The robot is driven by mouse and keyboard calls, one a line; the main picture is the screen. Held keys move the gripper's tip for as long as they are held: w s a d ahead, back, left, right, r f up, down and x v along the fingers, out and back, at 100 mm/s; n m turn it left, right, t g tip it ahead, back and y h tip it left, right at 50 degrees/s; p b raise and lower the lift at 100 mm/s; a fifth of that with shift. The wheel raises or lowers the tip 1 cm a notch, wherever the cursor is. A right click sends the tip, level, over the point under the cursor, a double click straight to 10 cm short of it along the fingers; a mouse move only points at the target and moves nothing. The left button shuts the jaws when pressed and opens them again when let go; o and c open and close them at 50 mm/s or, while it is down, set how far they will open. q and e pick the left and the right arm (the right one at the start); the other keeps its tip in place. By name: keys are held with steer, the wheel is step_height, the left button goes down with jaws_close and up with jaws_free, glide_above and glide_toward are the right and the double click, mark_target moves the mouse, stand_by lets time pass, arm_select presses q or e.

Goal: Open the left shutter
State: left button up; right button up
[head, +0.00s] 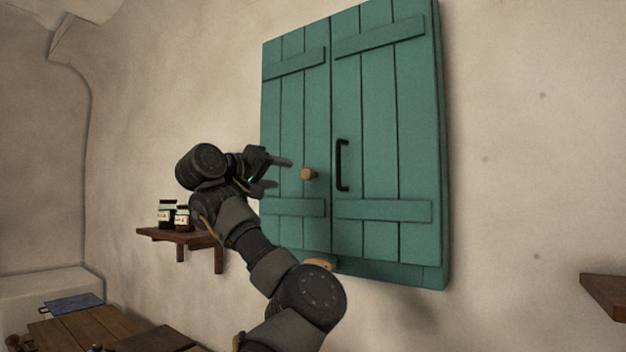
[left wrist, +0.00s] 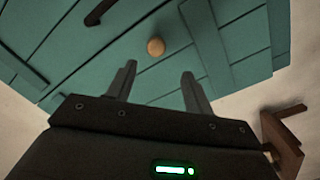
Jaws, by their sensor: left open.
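The left shutter (head: 292,120) is a teal plank panel on the wall, closed flush beside the right shutter (head: 385,120). A round wooden knob (head: 308,174) sits on the left shutter near its inner edge; it also shows in the left wrist view (left wrist: 156,46). My left gripper (head: 283,173) is open and empty, just left of the knob. In the left wrist view its two fingers (left wrist: 158,75) point toward the knob, which lies beyond the fingertips and between their lines. My right gripper is in neither view.
A black bar handle (head: 342,165) is on the right shutter. A small wall shelf (head: 180,236) with dark jars (head: 167,214) is at left, behind my arm. Another shelf (head: 606,294) juts in at lower right. A wooden table (head: 85,333) stands at lower left.

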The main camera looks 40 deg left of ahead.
mark_target(305, 175)
arm_select(q)
steer(key=w+p, duration=0.9)
steer(key=shift+w+d+r, duration=0.1)
steer(key=shift+d+r, duration=0.1)
steer(key=shift+r, duration=0.2)
steer(key=shift+w+f+p, duration=0.1)
steer(key=shift+w+p, duration=0.45)
steer(key=shift+p, duration=0.3)
steer(key=shift+w+a+f, duration=0.1)
steer(key=shift+w+f, duration=0.15)
steer(key=shift+w, duration=0.1)
jaws_close()
